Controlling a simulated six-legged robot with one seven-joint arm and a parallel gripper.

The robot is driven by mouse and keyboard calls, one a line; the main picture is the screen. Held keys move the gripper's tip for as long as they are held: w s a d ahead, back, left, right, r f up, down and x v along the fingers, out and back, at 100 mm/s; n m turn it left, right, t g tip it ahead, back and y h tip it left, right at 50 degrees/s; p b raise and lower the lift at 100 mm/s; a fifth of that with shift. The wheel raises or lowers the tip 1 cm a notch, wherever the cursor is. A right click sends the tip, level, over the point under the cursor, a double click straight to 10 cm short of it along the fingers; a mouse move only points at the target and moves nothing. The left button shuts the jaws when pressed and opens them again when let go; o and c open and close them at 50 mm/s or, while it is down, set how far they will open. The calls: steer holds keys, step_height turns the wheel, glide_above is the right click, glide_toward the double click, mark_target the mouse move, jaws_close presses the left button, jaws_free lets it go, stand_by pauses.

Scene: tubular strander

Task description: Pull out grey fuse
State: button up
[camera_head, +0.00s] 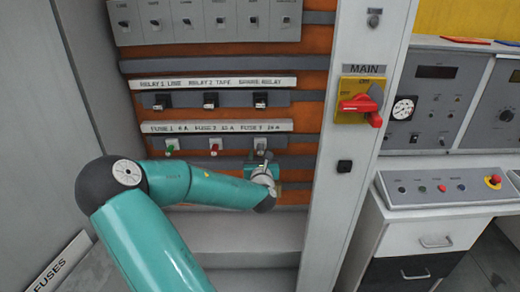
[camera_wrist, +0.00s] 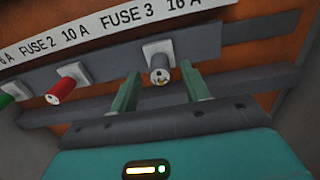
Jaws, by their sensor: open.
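The grey fuse (camera_wrist: 159,74) sits in its white holder under the FUSE 3 16 A label in the wrist view. In the head view the grey fuse (camera_head: 261,144) shows at the right end of the fuse row. My gripper (camera_wrist: 158,82) is open, with one finger to each side of the grey fuse and a little below it in the wrist picture. No contact with the fuse is visible. In the head view my gripper (camera_head: 264,168) is just below the fuse, at the end of my teal arm.
The red fuse (camera_wrist: 62,88) and green fuse (camera_wrist: 15,91) sit to the left on the same grey rail. A relay row (camera_head: 210,99) is above. The cabinet's grey post with the red MAIN switch (camera_head: 361,105) stands at the right. A grey bar (camera_wrist: 245,80) runs below the fuses.

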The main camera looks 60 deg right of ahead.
mark_target(261, 153)
steer(key=shift+x, duration=1.85)
steer(key=shift+c, duration=0.3)
jaws_close()
steer(key=shift+s+a, duration=0.1)
steer(key=shift+a, duration=0.05)
steer(key=shift+v, duration=2.85)
